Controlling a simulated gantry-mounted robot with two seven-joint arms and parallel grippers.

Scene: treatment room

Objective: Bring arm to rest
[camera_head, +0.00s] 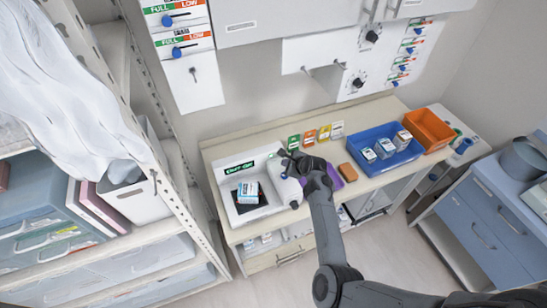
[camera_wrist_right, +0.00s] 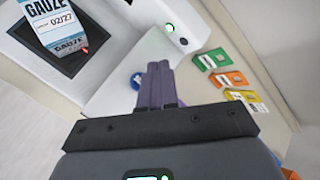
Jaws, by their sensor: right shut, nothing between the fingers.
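My right arm reaches up from the bottom right of the head view. Its gripper (camera_head: 285,155) is over the white device (camera_head: 283,182) on the counter. In the right wrist view the two fingers of this gripper (camera_wrist_right: 158,82) are together, with nothing between them. A blue round button (camera_wrist_right: 137,80) shows beside them; I cannot tell whether they touch it. A gauze box (camera_head: 247,193) sits on a black pad on the device's left part, apart from the gripper; its printed label (camera_wrist_right: 55,25) shows in the wrist view. My left gripper is not in view.
A blue tray (camera_head: 377,168) with several small boxes and an orange bin (camera_head: 427,131) stand right on the counter. Coloured cards (camera_head: 323,133) line the wall side. A shelf rack (camera_head: 150,130) is on the left, a blue cabinet (camera_head: 500,215) on the right.

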